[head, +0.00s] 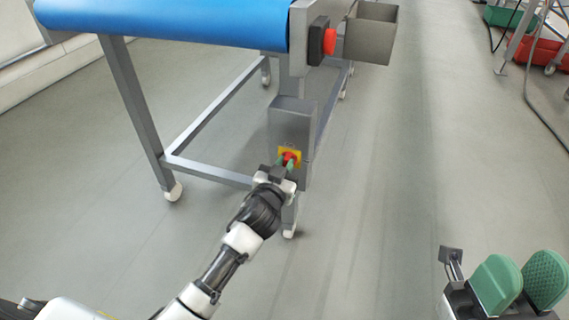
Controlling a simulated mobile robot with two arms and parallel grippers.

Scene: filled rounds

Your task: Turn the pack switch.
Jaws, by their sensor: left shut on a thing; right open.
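The pack switch is a red knob (289,158) on a yellow plate (296,153), fixed to the front of a grey box (291,115) under the end of the conveyor. My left gripper (286,166) is at the knob, its green fingertips on either side of it and shut on it. The gripper hides the lower part of the knob and plate, so the knob's angle cannot be told. My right gripper (521,280) is open and empty at the lower right, its green pads facing up, well away from the switch.
The blue conveyor belt (170,22) on a grey wheeled frame stands above and left. A red push button (329,42) and a grey metal bin (371,34) hang at its end. Green and red crates (545,52) lie at the far right. The floor between is clear.

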